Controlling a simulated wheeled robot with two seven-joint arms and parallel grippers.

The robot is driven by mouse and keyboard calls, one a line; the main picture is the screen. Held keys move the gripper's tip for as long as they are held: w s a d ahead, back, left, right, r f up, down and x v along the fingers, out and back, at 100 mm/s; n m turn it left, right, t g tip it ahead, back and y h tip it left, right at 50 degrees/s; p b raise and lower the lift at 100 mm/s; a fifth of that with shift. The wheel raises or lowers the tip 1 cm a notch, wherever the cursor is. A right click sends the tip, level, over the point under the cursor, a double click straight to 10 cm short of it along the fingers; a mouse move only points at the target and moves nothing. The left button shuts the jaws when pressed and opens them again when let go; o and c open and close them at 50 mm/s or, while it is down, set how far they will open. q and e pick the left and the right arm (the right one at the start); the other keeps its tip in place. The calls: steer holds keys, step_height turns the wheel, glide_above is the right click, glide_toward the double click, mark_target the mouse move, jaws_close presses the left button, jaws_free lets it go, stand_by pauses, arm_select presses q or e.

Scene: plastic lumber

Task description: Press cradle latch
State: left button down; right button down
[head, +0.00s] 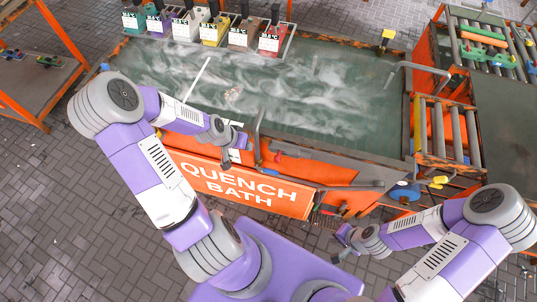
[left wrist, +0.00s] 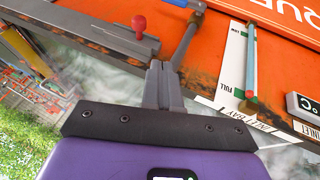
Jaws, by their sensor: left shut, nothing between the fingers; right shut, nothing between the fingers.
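A red ball knob (head: 278,154) sits on a dark bracket at the near rim of the quench bath (head: 330,75). It also shows in the left wrist view (left wrist: 139,23), at the upper left. A bent grey bar (head: 257,130) stands beside it. No label marks the cradle latch; I cannot tell if the knob is it. My left gripper (head: 227,160) is shut and empty over the near rim, left of the knob and apart from it. Its closed fingers (left wrist: 163,72) point toward the grey bar in the left wrist view. My right gripper (head: 340,236) is shut and empty, low in front of the bath.
An orange sign panel (head: 238,185) reading "QUENCH BATH" fronts the tank. A rack of labelled coloured blocks (head: 213,35) stands on the far rim. Another bent grey bar (head: 410,68) is at the right end, near rollers (head: 458,132). A level gauge (left wrist: 251,62) is beside my left fingers.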

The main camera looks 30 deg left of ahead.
arm_select(q)
steer(key=d+b+x, duration=0.1)
steer(key=d+x, duration=0.1)
steer(key=x, duration=1)
steer(key=shift+d, duration=0.45)
steer(key=shift+r, duration=0.1)
